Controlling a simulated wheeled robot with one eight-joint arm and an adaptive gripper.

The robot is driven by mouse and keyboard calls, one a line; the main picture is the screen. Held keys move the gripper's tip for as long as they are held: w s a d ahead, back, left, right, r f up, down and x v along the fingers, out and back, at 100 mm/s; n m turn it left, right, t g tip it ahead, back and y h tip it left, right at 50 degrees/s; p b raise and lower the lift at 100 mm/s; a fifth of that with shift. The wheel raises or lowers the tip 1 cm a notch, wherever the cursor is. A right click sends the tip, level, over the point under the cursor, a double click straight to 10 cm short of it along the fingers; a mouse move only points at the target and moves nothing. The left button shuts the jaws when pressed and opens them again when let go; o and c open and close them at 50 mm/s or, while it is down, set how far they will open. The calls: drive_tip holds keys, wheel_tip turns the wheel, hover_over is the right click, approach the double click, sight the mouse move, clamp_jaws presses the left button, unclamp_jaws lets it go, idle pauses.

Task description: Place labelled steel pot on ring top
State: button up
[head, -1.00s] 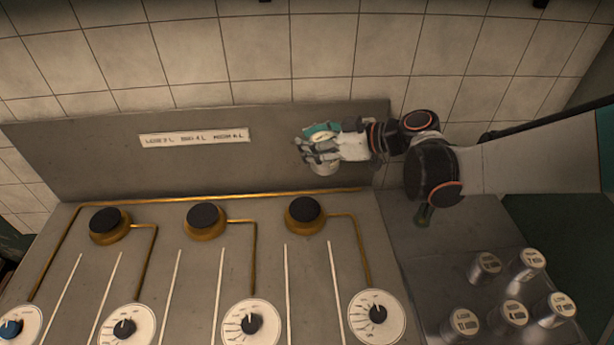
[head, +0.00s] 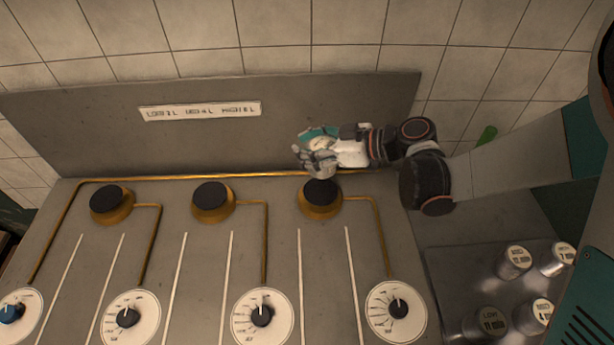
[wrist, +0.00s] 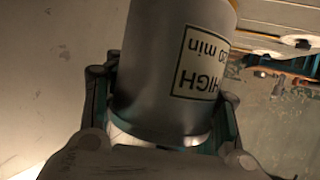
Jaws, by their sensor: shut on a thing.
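The steel pot (wrist: 150,70) fills the middle of the wrist view. Its label reads "HIGH" with a number of minutes. My gripper (head: 312,156) is shut on it, with a finger on each side in the wrist view. In the head view my gripper hides most of the pot. It is just above and behind the right ring top (head: 321,190), which is black on a brass base. The middle ring top (head: 212,195) and the left ring top (head: 110,199) are bare. I cannot tell the exact gap between the pot and the right ring.
A grey back panel (head: 90,130) with a white label strip stands behind the rings. Brass pipes run from the rings to several white dials (head: 262,318) at the front. Several other labelled pots (head: 514,262) stand on a tray at the right.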

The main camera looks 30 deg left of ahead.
drive_tip(key=shift+f+b, duration=1.2)
drive_tip(key=shift+f, duration=3.05)
drive_tip(key=shift+f, duration=0.2)
drive_tip(key=o, duration=1.5)
drive_tip(key=shift+r, duration=0.1)
drive_tip(key=shift+r, duration=0.15)
drive_tip(key=p+v, duration=0.3)
drive_tip(key=v, duration=0.9)
